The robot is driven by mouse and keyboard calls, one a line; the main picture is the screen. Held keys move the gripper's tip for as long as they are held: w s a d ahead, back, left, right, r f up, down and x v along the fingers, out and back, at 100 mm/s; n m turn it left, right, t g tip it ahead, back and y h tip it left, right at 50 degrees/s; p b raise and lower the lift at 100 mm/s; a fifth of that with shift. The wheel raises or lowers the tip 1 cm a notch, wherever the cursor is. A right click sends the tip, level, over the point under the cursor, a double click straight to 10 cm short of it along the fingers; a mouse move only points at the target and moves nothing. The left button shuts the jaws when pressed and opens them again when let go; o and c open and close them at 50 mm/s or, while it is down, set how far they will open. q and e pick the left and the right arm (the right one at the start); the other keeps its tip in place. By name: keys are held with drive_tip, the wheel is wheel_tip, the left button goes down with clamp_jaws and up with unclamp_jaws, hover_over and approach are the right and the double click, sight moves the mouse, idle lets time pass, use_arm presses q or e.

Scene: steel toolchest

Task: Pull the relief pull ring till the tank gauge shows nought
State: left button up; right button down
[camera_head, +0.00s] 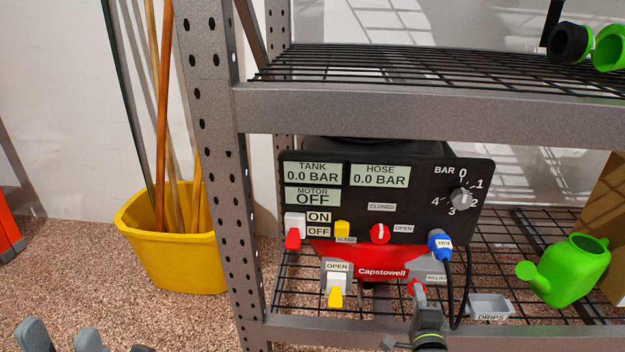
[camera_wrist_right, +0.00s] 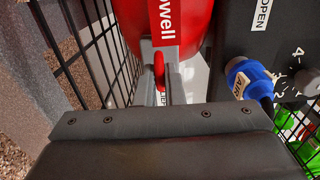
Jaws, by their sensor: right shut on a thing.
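The tank gauge (camera_head: 313,175) on the black panel reads 0.0 BAR. The red relief pull ring (camera_head: 415,286) is at the lower right of the red compressor body, beside the RELIEF label (camera_head: 437,278). My right gripper (camera_head: 417,298) is shut on the ring from the front. In the right wrist view the red ring (camera_wrist_right: 159,72) sits between my two grey fingers, which partly hide it. My left gripper (camera_head: 61,337) shows only its grey fingertips at the bottom left, apart and empty, far from the panel.
The hose gauge (camera_head: 380,175) reads 0.0 BAR and the motor display OFF. A blue AIR plug (camera_head: 440,243) with a black hose hangs just above my right gripper. A drips tray (camera_head: 490,306) and green watering can (camera_head: 572,272) stand to the right. A shelf post (camera_head: 215,130) stands left.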

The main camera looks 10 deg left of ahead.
drive_tip(key=shift+w+f+b, duration=0.1)
drive_tip(key=shift+w+b, duration=0.2)
drive_tip(key=shift+b, duration=0.35)
drive_tip(key=c, duration=1.4)
unclamp_jaws()
